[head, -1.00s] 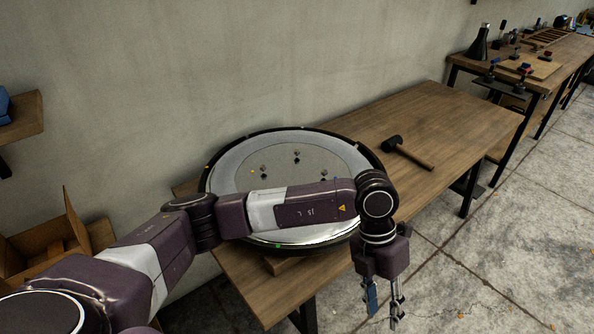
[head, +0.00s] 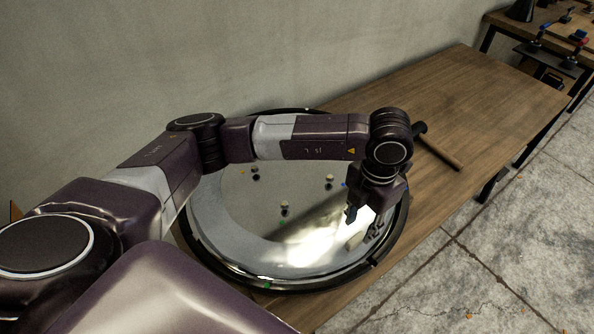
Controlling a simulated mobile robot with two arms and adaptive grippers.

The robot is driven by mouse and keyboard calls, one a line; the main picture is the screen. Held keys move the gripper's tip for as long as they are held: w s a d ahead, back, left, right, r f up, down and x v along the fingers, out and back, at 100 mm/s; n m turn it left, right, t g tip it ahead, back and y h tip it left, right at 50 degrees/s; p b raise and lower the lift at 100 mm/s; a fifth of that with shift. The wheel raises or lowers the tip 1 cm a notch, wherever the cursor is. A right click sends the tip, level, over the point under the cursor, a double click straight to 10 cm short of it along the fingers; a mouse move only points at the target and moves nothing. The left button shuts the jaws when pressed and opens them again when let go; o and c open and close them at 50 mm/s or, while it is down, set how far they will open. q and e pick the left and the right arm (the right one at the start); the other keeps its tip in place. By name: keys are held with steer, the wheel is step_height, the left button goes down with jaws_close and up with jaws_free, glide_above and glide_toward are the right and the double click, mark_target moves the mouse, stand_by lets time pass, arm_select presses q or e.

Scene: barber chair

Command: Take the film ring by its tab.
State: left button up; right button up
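A large round mirror (head: 262,205) with a dark rim lies on the wooden table. A pale, hazy ring band (head: 215,232) runs around inside its rim and looks like the film ring. My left gripper (head: 362,222) points down over the mirror's right part, close to the band. Its two fingers seem apart, with nothing clearly held. A small pale piece (head: 356,241) shows just below the fingers; I cannot tell whether it is the tab or a reflection. My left forearm hides the mirror's far part. My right gripper is not in view.
A black-headed mallet (head: 438,152) lies on the table right of the mirror. The table top (head: 470,95) beyond it is clear. A second bench with tools (head: 545,40) stands at the far right. A wall runs behind the table.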

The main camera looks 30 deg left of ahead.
mark_target(357, 238)
arm_select(q)
steer(key=f, duration=0.1)
steer(key=f+p, duration=0.1)
steer(key=f, duration=0.1)
steer(key=shift+s+d+p, duration=0.1)
steer(key=shift+s+p, duration=0.2)
steer(key=shift+s, duration=0.05)
steer(key=shift+w+f, duration=0.25)
steer(key=shift+f, duration=1.3)
steer(key=shift+c, duration=0.3)
steer(key=c, duration=0.5)
jaws_close()
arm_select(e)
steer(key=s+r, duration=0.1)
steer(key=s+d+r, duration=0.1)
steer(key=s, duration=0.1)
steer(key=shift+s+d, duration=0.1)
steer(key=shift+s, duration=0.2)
